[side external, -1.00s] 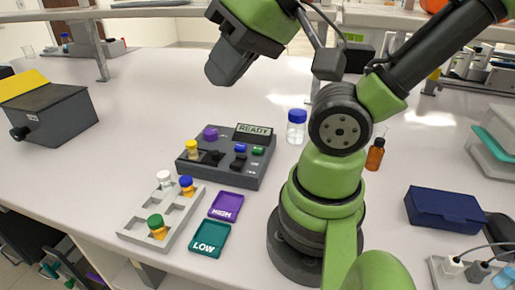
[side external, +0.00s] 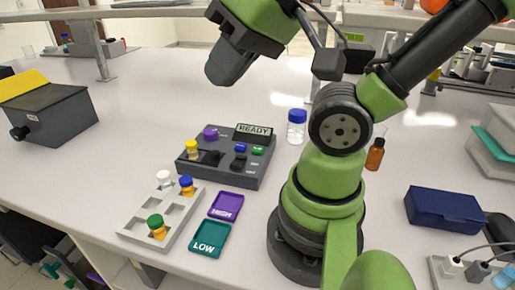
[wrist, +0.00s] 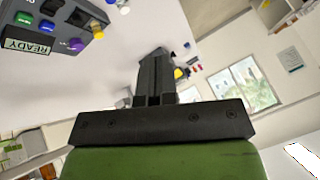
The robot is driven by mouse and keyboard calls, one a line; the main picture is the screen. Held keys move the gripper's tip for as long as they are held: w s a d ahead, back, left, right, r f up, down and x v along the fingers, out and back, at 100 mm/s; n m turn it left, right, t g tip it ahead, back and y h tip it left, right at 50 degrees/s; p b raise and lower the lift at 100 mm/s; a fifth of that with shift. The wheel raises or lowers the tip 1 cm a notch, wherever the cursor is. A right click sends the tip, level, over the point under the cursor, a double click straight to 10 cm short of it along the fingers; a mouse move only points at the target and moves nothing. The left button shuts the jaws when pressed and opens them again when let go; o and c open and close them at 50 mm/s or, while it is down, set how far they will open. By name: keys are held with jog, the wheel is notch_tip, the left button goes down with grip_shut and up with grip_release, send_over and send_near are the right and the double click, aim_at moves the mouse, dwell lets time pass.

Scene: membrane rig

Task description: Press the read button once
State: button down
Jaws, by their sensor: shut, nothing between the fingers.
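The dark grey rig (side external: 222,178) stands on the bench with its display (side external: 254,130) reading READY. A blue button (side external: 240,148) and a green button (side external: 258,151) sit below the display; their labels are too small to read, so I cannot tell which is read. In the wrist view the green button (wrist: 24,18) and blue button (wrist: 47,26) show at the upper left. A purple knob (side external: 210,133) and a yellow-capped vial (side external: 192,148) are at the rig's left. My gripper (side external: 218,76) is shut and empty, high above and behind the rig, touching nothing.
A grey rack (side external: 180,228) holds vials with white, blue and green caps. Purple HIGH (side external: 226,206) and teal LOW (side external: 209,239) trays lie beside it. A blue-capped jar (side external: 296,128) stands right of the rig. A dark box with a yellow top (side external: 50,112) is far left.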

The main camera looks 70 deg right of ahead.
dwell(0.6)
jog(key=m+g+y, duration=0.7)
jog(key=m+g, duration=0.1)
jog(key=m, duration=1.4)
send_over(256, 148)
notch_tip(256, 148, down, 15)
jog(key=shift+d, duration=0.1)
jog(key=shift+f, duration=4.35)
